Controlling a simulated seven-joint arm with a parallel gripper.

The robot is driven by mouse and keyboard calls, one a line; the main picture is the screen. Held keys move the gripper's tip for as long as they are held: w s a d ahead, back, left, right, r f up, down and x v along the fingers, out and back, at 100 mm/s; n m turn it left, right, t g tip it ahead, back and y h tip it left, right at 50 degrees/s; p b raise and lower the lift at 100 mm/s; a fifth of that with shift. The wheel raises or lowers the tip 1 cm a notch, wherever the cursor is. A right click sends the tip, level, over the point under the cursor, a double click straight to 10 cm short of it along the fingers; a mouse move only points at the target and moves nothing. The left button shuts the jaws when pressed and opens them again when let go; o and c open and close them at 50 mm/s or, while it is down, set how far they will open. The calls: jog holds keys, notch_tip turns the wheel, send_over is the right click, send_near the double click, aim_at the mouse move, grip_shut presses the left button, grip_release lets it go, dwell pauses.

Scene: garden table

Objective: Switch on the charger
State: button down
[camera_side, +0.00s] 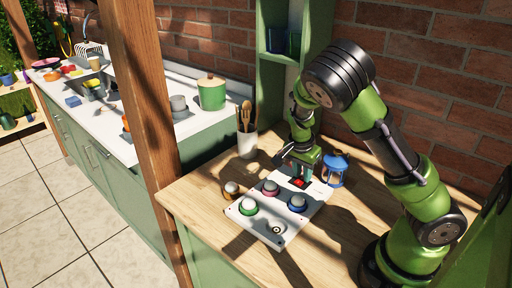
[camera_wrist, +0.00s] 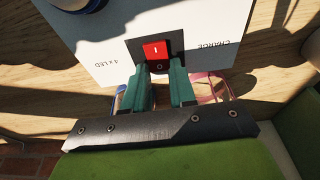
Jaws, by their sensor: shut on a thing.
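The charger is a white panel (camera_side: 262,222) lying on the wooden table, printed "CHARGE" and "4 x LED" in the wrist view (camera_wrist: 100,55). A rocker switch (camera_side: 299,183) sits at its far end; in the wrist view the switch (camera_wrist: 156,50) shows a red half with a white "I" and a dark half nearer my fingers. My gripper (camera_side: 302,176) points down at the switch. The exact contact is partly hidden.
A blue lantern (camera_side: 336,172) stands close right of my gripper. A utensil pot (camera_side: 247,142) stands behind left.

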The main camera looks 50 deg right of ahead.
jog(key=shift+h, duration=0.3)
jog(key=c, duration=0.9)
grip_release()
jog(key=shift+a, duration=0.1)
jog(key=shift+v, duration=8.45)
